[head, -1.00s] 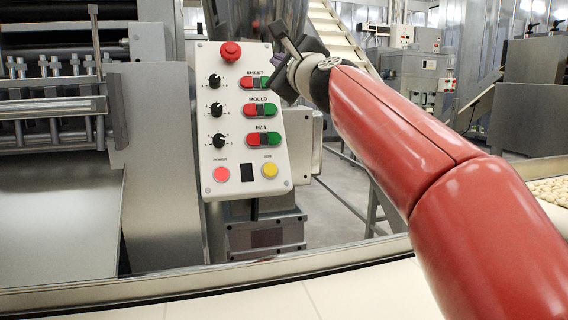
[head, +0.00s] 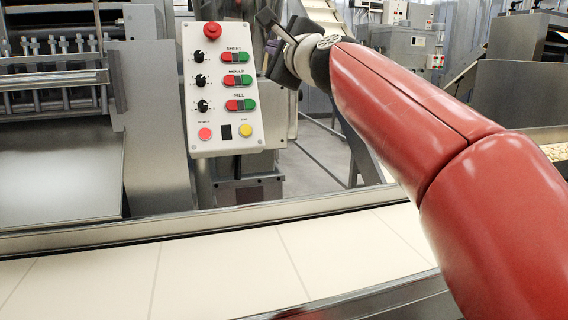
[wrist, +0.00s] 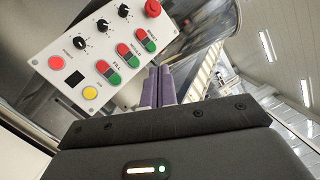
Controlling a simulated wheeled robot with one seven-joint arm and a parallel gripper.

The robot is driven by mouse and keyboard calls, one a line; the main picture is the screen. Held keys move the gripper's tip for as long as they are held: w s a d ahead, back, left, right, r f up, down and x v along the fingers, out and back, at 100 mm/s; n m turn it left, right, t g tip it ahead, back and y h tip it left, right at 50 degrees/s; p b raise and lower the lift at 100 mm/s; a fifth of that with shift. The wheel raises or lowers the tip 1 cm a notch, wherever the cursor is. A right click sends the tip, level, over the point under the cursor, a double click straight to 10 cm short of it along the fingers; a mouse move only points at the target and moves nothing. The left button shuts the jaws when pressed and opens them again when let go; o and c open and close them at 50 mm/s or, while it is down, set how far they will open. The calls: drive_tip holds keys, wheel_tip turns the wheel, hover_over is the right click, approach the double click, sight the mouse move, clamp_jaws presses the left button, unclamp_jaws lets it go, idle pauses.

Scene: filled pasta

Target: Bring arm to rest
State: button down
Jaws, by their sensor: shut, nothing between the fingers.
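My red arm (head: 420,120) reaches up from the lower right in the head view. Its end is raised just right of the white control panel (head: 216,140), apart from it as far as I can tell. In the wrist view my gripper (wrist: 158,84) has its two purple fingers closed together with nothing between them. The control panel also shows in the wrist view (wrist: 88,62), tilted, to the left of the fingers. It carries a red mushroom button, black knobs, red-green SHEET, MOULD and FILL switches, and red and yellow lower buttons.
A pale conveyor (head: 220,260) with metal rails runs across the front. A steel roller machine (head: 60,110) stands at the left. Grey cabinets (head: 412,55) stand behind the arm, with a strip of pasta (head: 553,152) at the right edge.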

drive_tip(key=s+d+f+n+g+h, duration=0.3)
drive_tip(key=s+f, duration=0.7)
drive_tip(key=f, duration=0.4)
drive_tip(key=s+d+f+n+g+h, duration=0.2)
drive_tip(key=s+d+f+n+g, duration=0.3)
drive_tip(key=s+d+f+n, duration=0.3)
drive_tip(key=s+d+f+n+g+h, duration=0.3)
drive_tip(key=s+d+f+n, duration=0.3)
drive_tip(key=s+f, duration=0.7)
wheel_tip(320, 180, down, 9)
drive_tip(key=shift+s+r+n+g+h, duration=0.1)
drive_tip(key=shift+s+n+g+h, duration=0.2)
drive_tip(key=shift+n+g, duration=0.15)
